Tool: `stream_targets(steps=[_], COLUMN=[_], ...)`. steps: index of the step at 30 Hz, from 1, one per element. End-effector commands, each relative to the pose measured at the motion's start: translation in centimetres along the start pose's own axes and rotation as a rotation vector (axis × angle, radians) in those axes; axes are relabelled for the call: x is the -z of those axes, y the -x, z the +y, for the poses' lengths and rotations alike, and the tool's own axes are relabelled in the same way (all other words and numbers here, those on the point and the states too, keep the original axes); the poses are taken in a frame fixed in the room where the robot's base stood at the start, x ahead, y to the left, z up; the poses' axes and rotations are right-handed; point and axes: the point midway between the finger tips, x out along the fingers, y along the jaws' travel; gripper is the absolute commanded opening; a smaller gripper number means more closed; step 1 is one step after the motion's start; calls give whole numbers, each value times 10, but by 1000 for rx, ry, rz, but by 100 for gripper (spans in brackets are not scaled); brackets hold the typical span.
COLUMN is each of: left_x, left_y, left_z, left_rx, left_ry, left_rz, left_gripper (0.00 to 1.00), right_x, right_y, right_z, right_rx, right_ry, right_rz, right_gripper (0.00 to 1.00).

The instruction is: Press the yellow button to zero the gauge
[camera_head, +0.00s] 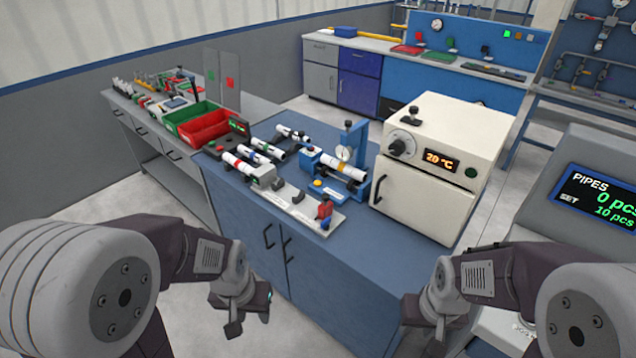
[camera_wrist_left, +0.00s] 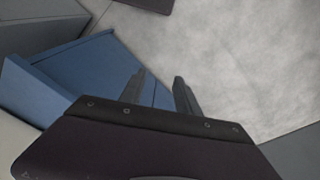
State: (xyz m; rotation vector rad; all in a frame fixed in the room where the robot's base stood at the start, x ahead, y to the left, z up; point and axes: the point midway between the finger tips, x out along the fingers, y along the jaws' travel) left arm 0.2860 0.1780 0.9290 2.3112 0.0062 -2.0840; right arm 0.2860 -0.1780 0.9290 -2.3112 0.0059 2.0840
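The yellow button (camera_head: 318,183) is a small round spot on the blue gauge stand on the workbench, in the head view. The gauge (camera_head: 344,153) is a small white dial on the blue stand (camera_head: 356,138), above a white pipe with yellow bands (camera_head: 343,166). My left gripper (camera_head: 252,312) hangs in front of the bench, low and well apart from the button. In the left wrist view its two fingers (camera_wrist_left: 161,92) are spread with nothing between them. My right gripper (camera_head: 424,318) is at the lower right, in front of the bench; its fingers are not clear.
A white oven (camera_head: 445,160) reading 20 °C stands right of the gauge. Several white pipes lie left of it, with a grey fixture plate (camera_head: 300,208) in front. Red (camera_head: 205,128) and green bins are further left. A pipe-count display (camera_head: 600,200) stands at the right.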

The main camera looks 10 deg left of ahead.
Motion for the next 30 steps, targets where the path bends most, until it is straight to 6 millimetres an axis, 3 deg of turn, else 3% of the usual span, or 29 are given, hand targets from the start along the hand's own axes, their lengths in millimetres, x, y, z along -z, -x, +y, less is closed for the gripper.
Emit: stream_targets(steps=[1,3,4,30], left_x=[0,0,0,0], left_y=[0,0,0,0], left_z=[0,0,0,0], left_rx=[0,0,0,0], left_ry=[0,0,0,0], left_rz=[0,0,0,0], left_gripper=[21,2,0,0], right_x=[0,0,0,0], right_y=[0,0,0,0], right_z=[0,0,0,0], right_rx=[0,0,0,0], right_ry=[0,0,0,0], right_rz=[0,0,0,0], right_gripper=[36,36,36,36])
